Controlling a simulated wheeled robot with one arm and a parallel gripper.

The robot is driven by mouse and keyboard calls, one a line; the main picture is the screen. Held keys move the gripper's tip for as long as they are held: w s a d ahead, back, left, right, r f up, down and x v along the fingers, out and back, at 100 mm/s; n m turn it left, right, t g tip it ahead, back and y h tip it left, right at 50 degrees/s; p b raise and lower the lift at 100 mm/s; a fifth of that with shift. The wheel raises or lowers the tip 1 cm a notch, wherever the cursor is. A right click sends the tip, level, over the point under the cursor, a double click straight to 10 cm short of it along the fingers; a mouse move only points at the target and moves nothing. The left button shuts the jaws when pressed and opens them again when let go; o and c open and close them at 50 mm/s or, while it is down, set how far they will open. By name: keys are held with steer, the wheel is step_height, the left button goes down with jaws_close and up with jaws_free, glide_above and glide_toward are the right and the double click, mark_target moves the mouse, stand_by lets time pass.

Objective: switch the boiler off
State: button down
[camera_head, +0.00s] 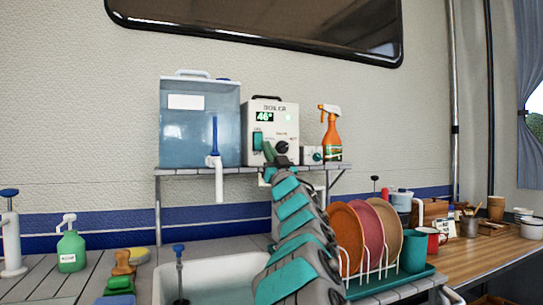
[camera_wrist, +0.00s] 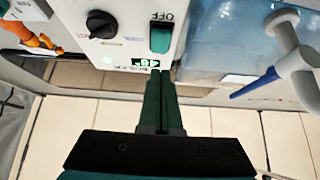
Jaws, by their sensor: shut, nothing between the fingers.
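The boiler (camera_head: 286,115) is a white box on the raised shelf. Its lit green display (camera_head: 264,117) reads 46°, and a black knob (camera_head: 282,147) sits lower right. A green rocker switch (camera_head: 257,141) is at the left of its front. In the wrist view the boiler is upside down, with the switch (camera_wrist: 161,37) beside the word OFF and the knob (camera_wrist: 101,24) to its left. My gripper (camera_head: 268,150) is shut and empty, its fingertips (camera_wrist: 161,73) close to the boiler front by the display. I cannot tell whether they touch. My arm hides the boiler's lower part.
A blue water tank (camera_head: 199,122) with a white tap (camera_head: 214,163) stands left of the boiler. An orange spray bottle (camera_head: 331,135) stands right. Below are a sink (camera_head: 225,270) and a rack of plates (camera_head: 370,235).

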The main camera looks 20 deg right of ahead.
mark_target(258, 144)
steer(key=shift+w+f, duration=0.15)
steer(key=shift+w, duration=0.9)
steer(key=shift+w+f, duration=0.1)
steer(key=shift+w, duration=0.9)
steer(key=shift+w+a+f+t+b, duration=0.2)
steer(key=shift+w+f+t+b, duration=0.2)
steer(key=shift+b, duration=0.6)
steer(key=shift+r, duration=0.3)
steer(key=shift+s, duration=0.1)
